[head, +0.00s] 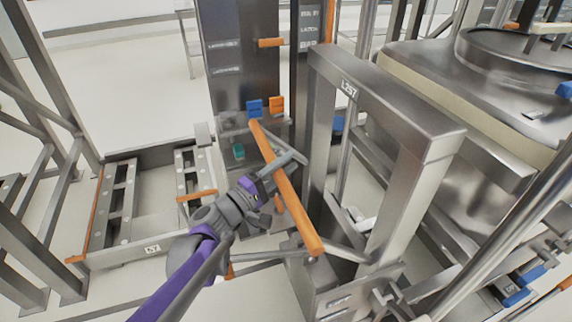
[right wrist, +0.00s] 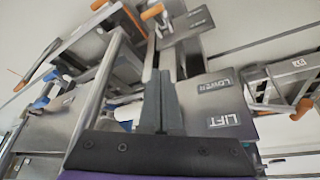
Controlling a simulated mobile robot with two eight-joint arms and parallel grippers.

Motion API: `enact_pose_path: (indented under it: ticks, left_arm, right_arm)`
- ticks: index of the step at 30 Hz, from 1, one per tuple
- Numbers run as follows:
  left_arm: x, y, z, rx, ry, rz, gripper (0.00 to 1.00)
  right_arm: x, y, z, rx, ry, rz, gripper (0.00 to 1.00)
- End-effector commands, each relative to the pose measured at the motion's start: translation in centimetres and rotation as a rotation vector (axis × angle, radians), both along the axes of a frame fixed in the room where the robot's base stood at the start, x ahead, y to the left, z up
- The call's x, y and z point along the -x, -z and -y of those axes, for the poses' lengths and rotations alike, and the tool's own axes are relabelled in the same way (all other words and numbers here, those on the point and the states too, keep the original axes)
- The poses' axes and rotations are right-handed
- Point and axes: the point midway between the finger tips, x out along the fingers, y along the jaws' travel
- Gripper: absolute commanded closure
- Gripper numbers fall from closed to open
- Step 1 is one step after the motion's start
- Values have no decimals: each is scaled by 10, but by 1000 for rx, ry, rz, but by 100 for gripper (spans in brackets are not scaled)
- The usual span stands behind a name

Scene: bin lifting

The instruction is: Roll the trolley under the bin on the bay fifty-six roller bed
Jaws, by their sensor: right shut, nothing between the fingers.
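The trolley is a steel frame with a tall upright (head: 420,200) marked L257 and an orange push bar (head: 298,218) across its near side. My left gripper (head: 284,168), on a purple and grey arm from the lower left, is at the push bar's middle and looks closed around it. A large steel bin (head: 410,65) with a round lid stands at the upper right, behind the upright; what bears it is mostly hidden. My right gripper (right wrist: 162,105) is shut and empty in the right wrist view, in front of a grey panel (right wrist: 185,92) with LIFT and LOWER labels.
A low bed (head: 125,262) marked 57 lies empty at the left. A dark column (head: 232,60) with labels and an orange lever (head: 272,43) stands behind the push bar. Steel frames crowd the left and right edges. Open floor (head: 95,85) shows at the upper left.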

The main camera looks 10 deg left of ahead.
Motion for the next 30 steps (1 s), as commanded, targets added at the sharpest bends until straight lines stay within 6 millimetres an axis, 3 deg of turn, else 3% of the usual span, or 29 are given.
enact_pose_path:
  ticks: [1,4,30]
  left_arm:
    - [0,0,0,0,0,0,84]
    - [0,0,0,0,0,0,100]
    - [0,0,0,0,0,0,100]
  right_arm:
    - [0,0,0,0,0,0,100]
    - [0,0,0,0,0,0,100]
    - [0,0,0,0,0,0,100]
